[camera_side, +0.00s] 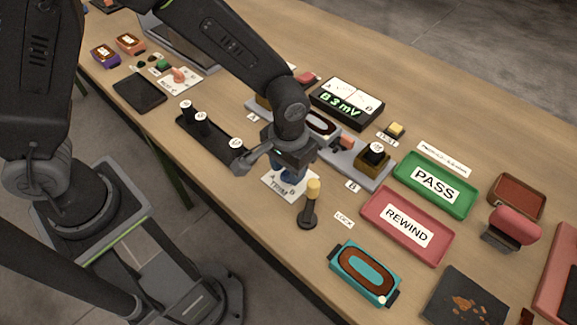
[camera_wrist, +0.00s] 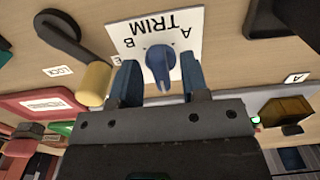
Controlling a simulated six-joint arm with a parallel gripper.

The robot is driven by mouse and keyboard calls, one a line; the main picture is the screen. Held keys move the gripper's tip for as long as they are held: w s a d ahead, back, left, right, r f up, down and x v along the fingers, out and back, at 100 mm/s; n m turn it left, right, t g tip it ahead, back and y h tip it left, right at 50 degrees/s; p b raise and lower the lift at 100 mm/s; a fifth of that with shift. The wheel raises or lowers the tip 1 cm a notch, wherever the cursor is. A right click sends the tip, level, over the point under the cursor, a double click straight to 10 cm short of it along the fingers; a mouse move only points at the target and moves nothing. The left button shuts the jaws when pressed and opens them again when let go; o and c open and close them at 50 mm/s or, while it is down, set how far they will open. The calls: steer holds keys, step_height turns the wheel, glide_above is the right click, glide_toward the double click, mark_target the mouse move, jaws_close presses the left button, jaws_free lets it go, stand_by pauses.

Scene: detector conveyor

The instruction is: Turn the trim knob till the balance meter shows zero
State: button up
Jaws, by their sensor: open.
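The trim knob is blue and sits on a white TRIM card marked A and B; in the wrist view the knob (camera_wrist: 158,62) stands between my blue fingers. My gripper (camera_wrist: 160,76) is open, one finger on each side of the knob with gaps visible. In the side view my gripper (camera_side: 287,178) is low over the TRIM card (camera_side: 269,187) and mostly hides the knob. The balance meter (camera_side: 346,104) is a dark box behind, and its green digits read B 3 mV.
A lock lever (camera_side: 311,205) with a yellow handle stands close to the knob; it also shows in the wrist view (camera_wrist: 80,60). A black rack (camera_side: 205,140) with white-topped pieces lies left. A green PASS tray (camera_side: 435,185) and red REWIND tray (camera_side: 406,226) lie right.

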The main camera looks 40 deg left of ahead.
steer(key=shift+f, duration=0.2)
jaws_close()
stand_by(0.3)
